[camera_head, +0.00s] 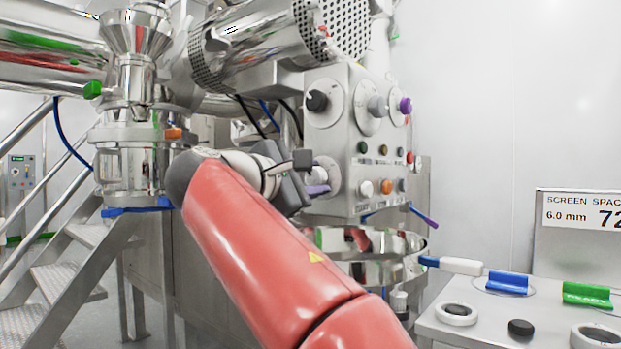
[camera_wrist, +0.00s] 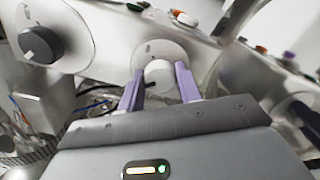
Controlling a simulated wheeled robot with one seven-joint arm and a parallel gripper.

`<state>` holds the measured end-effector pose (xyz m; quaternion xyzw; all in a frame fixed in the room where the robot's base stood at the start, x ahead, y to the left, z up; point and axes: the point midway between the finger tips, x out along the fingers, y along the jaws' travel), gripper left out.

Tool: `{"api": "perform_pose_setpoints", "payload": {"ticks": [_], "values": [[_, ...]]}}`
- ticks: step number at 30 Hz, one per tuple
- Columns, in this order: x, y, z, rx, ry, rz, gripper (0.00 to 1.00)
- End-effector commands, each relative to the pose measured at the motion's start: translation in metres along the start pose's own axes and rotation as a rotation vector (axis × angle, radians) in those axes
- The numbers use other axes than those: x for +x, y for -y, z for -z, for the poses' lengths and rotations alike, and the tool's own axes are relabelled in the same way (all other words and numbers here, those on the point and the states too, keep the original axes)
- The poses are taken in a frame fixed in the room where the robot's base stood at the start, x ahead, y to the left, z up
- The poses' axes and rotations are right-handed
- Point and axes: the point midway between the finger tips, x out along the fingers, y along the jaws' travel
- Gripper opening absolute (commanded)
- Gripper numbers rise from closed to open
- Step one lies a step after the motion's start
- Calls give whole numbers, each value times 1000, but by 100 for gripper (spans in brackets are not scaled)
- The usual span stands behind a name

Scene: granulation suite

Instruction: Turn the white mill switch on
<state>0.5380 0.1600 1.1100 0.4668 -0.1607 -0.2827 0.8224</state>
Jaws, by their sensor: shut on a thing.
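The white mill switch (camera_wrist: 158,72) is a round white knob on a pale disc with a small printed mark, on the grey control panel. In the head view it shows in part (camera_head: 320,172) at the panel's lower left, mostly hidden by my gripper. My gripper (camera_wrist: 159,78) is shut on the white switch, with one purple finger on each side of it. In the head view my gripper (camera_head: 318,186) reaches the panel from the left. The switch's pointer direction is hard to make out.
The control panel (camera_head: 340,130) also bears a black knob (camera_head: 317,101), a grey knob (camera_head: 377,106), a purple knob (camera_head: 405,105) and several small buttons. The black knob sits beside the white one in the wrist view (camera_wrist: 40,45). A steel bowl (camera_head: 385,272) is below.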

Motion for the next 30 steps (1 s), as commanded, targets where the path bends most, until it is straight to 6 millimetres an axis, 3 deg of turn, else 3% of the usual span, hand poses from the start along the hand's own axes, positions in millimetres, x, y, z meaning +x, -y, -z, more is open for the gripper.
{"api": "perform_pose_setpoints", "payload": {"ticks": [30], "values": [[0, 3, 2, 921, 0, 2, 11]]}}
